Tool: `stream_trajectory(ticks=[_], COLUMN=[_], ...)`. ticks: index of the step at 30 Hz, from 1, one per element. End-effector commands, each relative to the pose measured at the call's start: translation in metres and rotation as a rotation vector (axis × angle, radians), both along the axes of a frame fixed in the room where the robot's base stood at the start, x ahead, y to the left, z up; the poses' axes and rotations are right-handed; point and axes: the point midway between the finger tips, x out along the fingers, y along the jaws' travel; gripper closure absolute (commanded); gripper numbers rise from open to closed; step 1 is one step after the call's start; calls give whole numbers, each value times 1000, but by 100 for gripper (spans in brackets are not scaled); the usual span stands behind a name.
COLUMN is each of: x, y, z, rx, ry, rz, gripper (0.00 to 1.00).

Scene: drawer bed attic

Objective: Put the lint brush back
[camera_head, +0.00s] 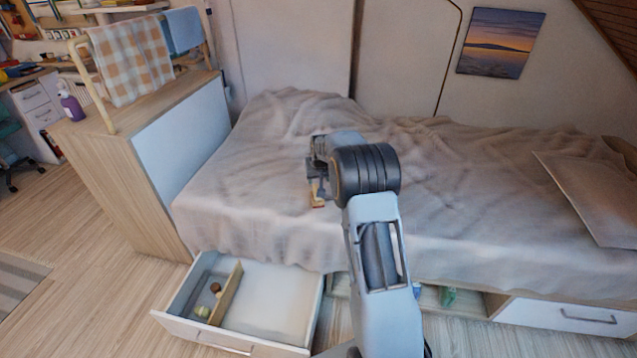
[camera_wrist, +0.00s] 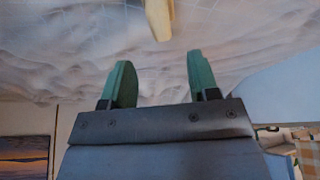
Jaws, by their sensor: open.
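A wood-coloured piece (camera_head: 318,204), likely the lint brush, is on the bed just below my gripper (camera_head: 315,186). In the wrist view, my gripper (camera_wrist: 160,66) shows two green fingers spread apart with nothing between them. The tan end of the wooden piece (camera_wrist: 160,18) shows just beyond the fingertips, about in line with the gap. The rest of it is cut off there and partly hidden by my arm in the head view. An open drawer (camera_head: 240,343) is under the bed at lower left. Its divider (camera_head: 227,291) parts a narrow left compartment from a wider, empty-looking right one.
Several small round items (camera_head: 208,303) lie in the drawer's left compartment. The bed (camera_head: 250,170) has a rumpled beige cover. A wooden cabinet (camera_head: 120,170) stands at its left end. A closed drawer (camera_head: 560,317) is at lower right.

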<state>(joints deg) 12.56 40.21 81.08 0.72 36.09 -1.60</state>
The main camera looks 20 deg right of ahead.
Motion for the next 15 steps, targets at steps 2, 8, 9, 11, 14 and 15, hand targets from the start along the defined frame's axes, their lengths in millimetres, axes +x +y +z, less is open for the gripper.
stream_trajectory(ticks=[2, 8, 9, 11, 14, 15], x=[-4, -15, -21, -35, -72, -91], y=[1, 6, 11, 20, 43, 52], z=[11, 31, 39, 53, 82, 93], rx=[0, 0, 1, 2, 4, 5], ry=[-1, 1, 2, 8, 24, 32], rz=[0, 5, 10, 21, 46, 58], gripper=[45, 45, 45, 45, 45, 45])
